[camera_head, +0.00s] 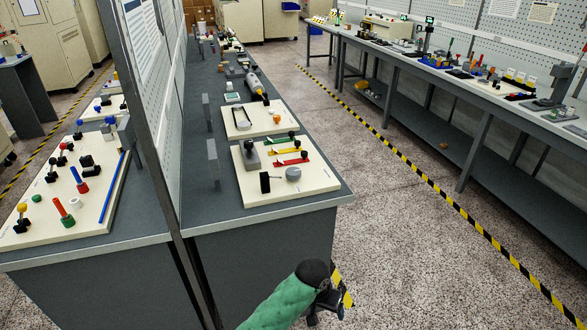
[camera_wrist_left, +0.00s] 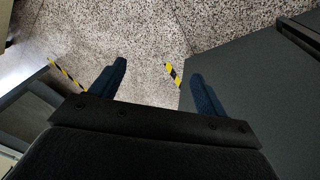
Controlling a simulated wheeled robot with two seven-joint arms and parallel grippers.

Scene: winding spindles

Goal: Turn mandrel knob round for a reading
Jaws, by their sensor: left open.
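A cream board (camera_head: 318,183) lies on the near end of the middle grey bench. On it are a round grey knob (camera_head: 293,174), a black block-shaped knob (camera_head: 265,183), a grey upright piece (camera_head: 251,155) and green, yellow and red levers. I cannot tell which piece is the mandrel knob. My left gripper (camera_head: 328,303) hangs over the floor in front of the bench's near end, apart from the board. In the left wrist view, its two blue fingers (camera_wrist_left: 157,85) are spread with nothing between them. My right gripper is in neither view.
A pegboard divider with a dark post (camera_head: 150,120) splits the bench. Another board (camera_head: 105,205) with coloured pegs lies left of it. A long workbench (camera_head: 440,70) stands at the right. The speckled floor (camera_head: 400,250) between is clear, with yellow-black tape.

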